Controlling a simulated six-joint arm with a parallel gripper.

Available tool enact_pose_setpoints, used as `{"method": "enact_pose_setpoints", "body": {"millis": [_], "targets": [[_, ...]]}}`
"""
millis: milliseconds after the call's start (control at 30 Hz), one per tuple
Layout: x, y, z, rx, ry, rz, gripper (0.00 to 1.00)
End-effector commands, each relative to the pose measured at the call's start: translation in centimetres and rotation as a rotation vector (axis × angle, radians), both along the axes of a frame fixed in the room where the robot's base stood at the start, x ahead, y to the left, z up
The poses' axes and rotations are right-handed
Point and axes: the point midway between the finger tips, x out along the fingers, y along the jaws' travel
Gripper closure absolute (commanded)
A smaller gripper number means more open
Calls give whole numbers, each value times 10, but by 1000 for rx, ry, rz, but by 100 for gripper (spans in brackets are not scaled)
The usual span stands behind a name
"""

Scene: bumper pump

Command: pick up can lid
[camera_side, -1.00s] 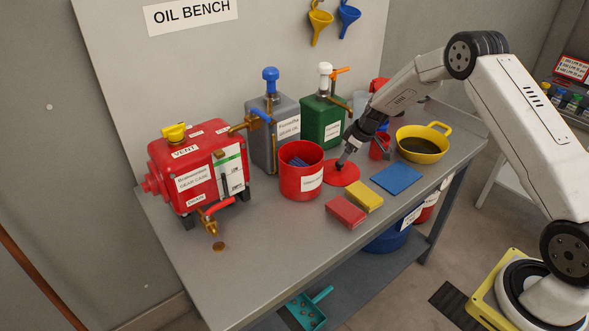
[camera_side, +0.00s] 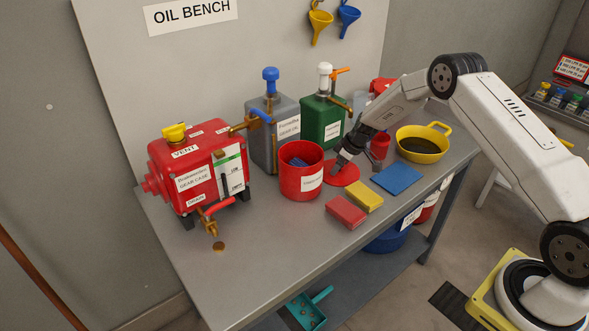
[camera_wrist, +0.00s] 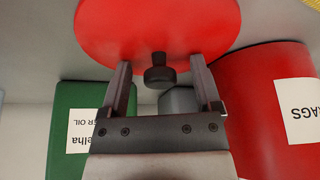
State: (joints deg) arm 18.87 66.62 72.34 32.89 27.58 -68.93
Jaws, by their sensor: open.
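The can lid (camera_side: 343,174) is a flat red disc lying on the grey bench, just right of the red rags can. In the wrist view the lid (camera_wrist: 150,25) fills the top middle, with a dark round knob (camera_wrist: 160,75) standing out from it. My gripper (camera_side: 341,165) is low over the lid and hides part of it in the side view. In the wrist view my gripper (camera_wrist: 158,68) is open, with one finger on each side of the knob and a gap on both sides. The fingers hold nothing.
The red rags can (camera_side: 301,182) stands close left of my gripper. A green oil can (camera_side: 322,125) and a grey one (camera_side: 275,145) stand behind.

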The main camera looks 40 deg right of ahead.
Motion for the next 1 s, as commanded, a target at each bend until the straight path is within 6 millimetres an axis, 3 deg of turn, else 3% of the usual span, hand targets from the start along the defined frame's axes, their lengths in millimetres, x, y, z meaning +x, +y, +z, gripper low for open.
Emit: {"method": "enact_pose_setpoints", "body": {"millis": [267,500,533,1000], "targets": [[0,0,0,0,0,0,19],[0,0,0,0,0,0,95],[0,0,0,0,0,0,100],[0,0,5,0,-1,0,100]]}}
